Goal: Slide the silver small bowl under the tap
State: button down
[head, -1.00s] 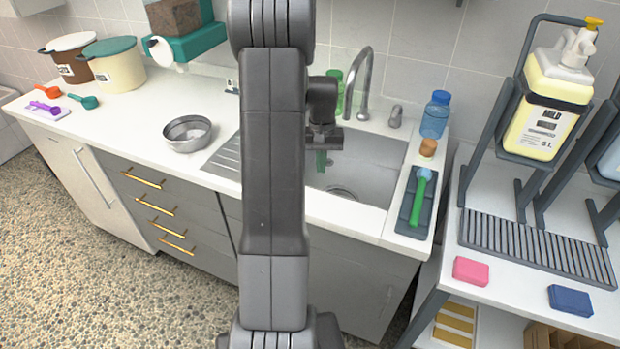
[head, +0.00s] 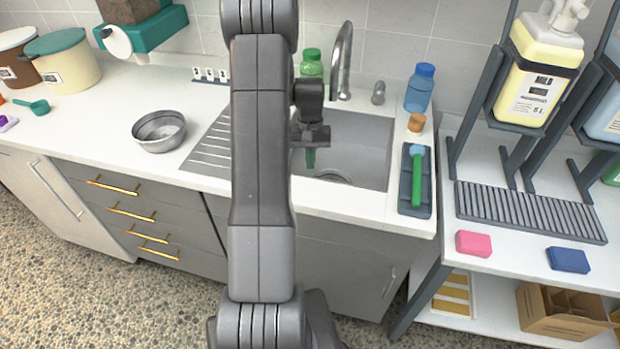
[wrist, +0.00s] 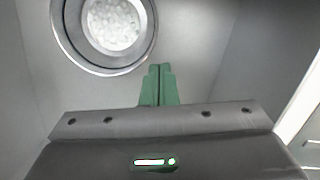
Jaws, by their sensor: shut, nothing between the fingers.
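A silver small bowl (head: 160,131) stands upright on the white counter, left of the ribbed drainboard. The grey tap (head: 343,60) rises behind the sink basin (head: 362,150). My gripper (head: 310,160) hangs over the left part of the basin, well right of the bowl and in front of the tap. Its green fingers (wrist: 158,84) are together and empty. In the wrist view a round metal rim (wrist: 72,48) with a pale speckled middle lies beyond the fingers. It seems to be the round fitting (head: 333,176) in the basin floor; I cannot tell for certain.
A green bottle (head: 312,64) and a blue bottle (head: 420,88) stand behind the sink. A dark tray (head: 404,196) with a green-handled brush (head: 416,180) lies right of it. Canisters (head: 63,65) stand at the far left. The counter around the bowl is mostly clear.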

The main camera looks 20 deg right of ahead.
jog(key=s, duration=0.2)
jog(key=s+a, duration=0.1)
jog(key=s, duration=0.1)
jog(key=s+a, duration=0.1)
jog(key=s, duration=0.1)
jog(key=shift+r+p, duration=0.1)
jog(key=shift+p, duration=0.3)
jog(key=shift+s+f, duration=0.2)
jog(key=shift+s, duration=0.05)
jog(key=shift+w+f, duration=0.1)
jog(key=shift+f, duration=0.6)
